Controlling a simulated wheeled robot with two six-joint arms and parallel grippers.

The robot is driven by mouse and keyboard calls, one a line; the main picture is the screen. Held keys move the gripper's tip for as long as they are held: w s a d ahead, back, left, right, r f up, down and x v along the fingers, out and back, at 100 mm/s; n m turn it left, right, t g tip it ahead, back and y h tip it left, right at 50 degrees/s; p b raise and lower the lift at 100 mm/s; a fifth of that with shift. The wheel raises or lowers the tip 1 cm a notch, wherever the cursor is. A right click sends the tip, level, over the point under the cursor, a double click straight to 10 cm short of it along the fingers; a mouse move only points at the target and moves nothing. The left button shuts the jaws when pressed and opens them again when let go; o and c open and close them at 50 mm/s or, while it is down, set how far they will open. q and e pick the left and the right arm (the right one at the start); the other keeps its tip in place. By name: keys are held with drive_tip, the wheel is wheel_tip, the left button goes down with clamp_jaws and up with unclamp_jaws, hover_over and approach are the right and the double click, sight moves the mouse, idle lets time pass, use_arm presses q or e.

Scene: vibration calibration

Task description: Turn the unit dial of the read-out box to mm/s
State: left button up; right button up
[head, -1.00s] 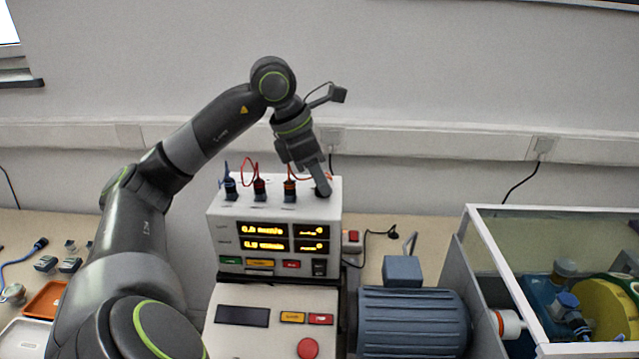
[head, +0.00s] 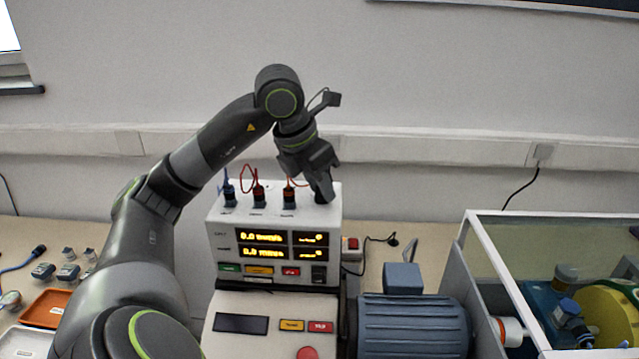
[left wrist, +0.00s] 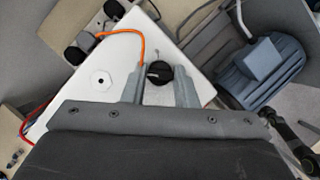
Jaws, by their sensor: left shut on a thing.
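The white read-out box (head: 222,212) stands at the middle of the bench, with amber displays (head: 262,244) on its front. Their small unit text is blurred. The black unit dial (left wrist: 160,74) is on the box's top at the right end, with a pale pointer mark toward the left in the left wrist view. My left gripper (head: 322,190) reaches down from above onto the dial; its two fingers (left wrist: 160,92) stand either side of it and are shut on it. The dial is mostly hidden in the head view. My right gripper is not visible.
Plugs with blue, red and orange leads (head: 259,195) stand on the box top left of the dial. A control panel with a red button (head: 307,353) is in front. A blue motor (head: 413,325) and a glass-sided enclosure (head: 490,262) are right. Trays (head: 47,308) lie left.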

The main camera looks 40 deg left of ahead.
use_arm(q)
drive_tip(key=o, duration=1)
drive_tip(key=p+v, duration=0.3)
drive_tip(key=v, duration=1.4)
drive_tip(key=shift+s+a+r, duration=0.1)
drive_tip(key=shift+r, duration=0.1)
